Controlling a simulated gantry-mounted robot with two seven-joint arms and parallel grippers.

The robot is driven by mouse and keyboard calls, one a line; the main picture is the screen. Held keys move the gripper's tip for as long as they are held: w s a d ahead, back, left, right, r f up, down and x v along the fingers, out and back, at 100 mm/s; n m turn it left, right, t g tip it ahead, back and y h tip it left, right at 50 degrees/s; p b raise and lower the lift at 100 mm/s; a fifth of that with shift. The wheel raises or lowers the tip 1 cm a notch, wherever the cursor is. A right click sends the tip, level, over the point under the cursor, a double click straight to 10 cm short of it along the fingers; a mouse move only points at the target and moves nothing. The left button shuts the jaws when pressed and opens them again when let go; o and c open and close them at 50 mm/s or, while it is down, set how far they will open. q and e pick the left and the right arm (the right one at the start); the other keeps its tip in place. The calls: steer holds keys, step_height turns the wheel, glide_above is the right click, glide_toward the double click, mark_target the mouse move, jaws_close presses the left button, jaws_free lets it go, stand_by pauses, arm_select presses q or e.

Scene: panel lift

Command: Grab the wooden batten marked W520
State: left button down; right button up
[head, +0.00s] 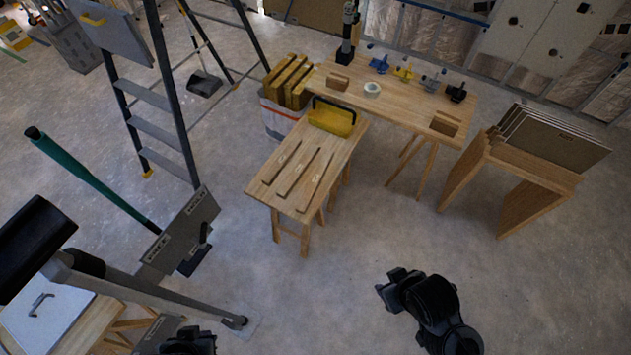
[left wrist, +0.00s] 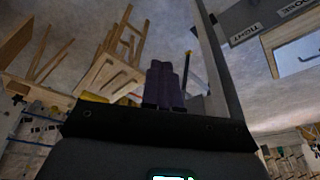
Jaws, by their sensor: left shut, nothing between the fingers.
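Three thin wooden battens lie side by side on the low wooden bench (head: 345,150) in the head view: a left batten (head: 281,165), a middle batten (head: 298,174) and a right batten (head: 316,182). Their small marks are too small to read, so I cannot tell which is W520. My left gripper (head: 190,342) is at the bottom edge, well short of the bench. In the left wrist view its fingers (left wrist: 164,83) are together and empty. My right gripper (head: 392,288) is right of and nearer than the bench, apart from the battens; its jaw opening is unclear.
A yellow box with a black handle (head: 331,119) stands at the bench's far end. A worktable (head: 400,110) with clamps and tape stands behind. A stepladder (head: 150,100) is at left, a panel rack (head: 510,175) at right.

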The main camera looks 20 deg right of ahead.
stand_by(0.3)
arm_select(q)
steer(key=shift+c, duration=2.1)
jaws_free()
